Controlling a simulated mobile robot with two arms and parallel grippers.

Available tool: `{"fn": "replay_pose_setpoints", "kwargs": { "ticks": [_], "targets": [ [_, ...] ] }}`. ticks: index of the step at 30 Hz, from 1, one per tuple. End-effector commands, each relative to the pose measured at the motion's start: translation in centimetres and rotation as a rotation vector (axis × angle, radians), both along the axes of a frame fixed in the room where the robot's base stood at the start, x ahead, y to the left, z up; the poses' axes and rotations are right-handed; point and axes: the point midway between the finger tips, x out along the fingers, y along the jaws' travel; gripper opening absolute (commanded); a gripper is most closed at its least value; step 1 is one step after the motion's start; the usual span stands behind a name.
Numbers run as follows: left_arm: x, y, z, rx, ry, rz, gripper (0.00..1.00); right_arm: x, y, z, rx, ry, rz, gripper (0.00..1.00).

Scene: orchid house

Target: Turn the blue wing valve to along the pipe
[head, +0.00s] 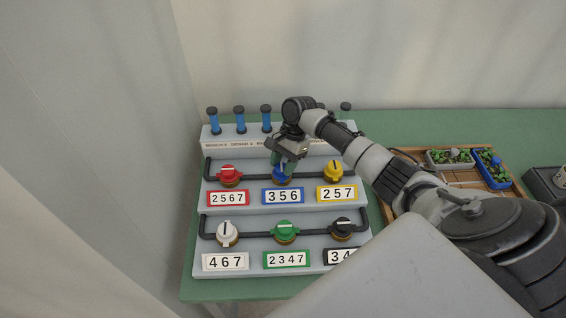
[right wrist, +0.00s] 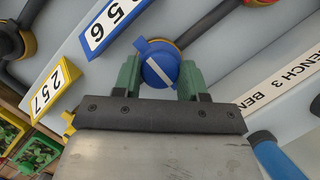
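The blue wing valve (head: 281,175) is in the middle of the upper pipe row, above the blue-framed 356 label, and partly hidden by my right gripper (head: 288,160). In the right wrist view the valve (right wrist: 159,67) sits between the green fingers of my right gripper (right wrist: 160,78), with no clear gap on either side; they look shut on it. My left gripper is not in view.
A red valve (head: 229,174) and a yellow valve (head: 333,170) flank the blue one. White (head: 227,233), green (head: 285,231) and black (head: 343,228) valves stand on the lower row. Blue-bodied cylinders (head: 239,120) line the back. A wooden tray (head: 446,176) with planters is at the right.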

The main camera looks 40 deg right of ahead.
Motion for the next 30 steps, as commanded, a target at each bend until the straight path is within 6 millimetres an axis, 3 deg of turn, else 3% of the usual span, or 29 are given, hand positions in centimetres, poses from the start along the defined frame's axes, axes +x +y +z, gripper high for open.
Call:
{"fn": "replay_pose_setpoints", "kwargs": {
  "ticks": [4,16,30],
  "targets": [
    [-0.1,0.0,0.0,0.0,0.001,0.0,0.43,0.0,0.0,0.0,0.001,0.002,0.001,0.18],
    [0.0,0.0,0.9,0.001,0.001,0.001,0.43,0.1,0.1,0.3,0.002,0.003,0.094,0.18],
    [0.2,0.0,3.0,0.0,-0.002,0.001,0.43,0.3,0.3,0.3,0.003,0.004,0.499,0.18]
  ]
}}
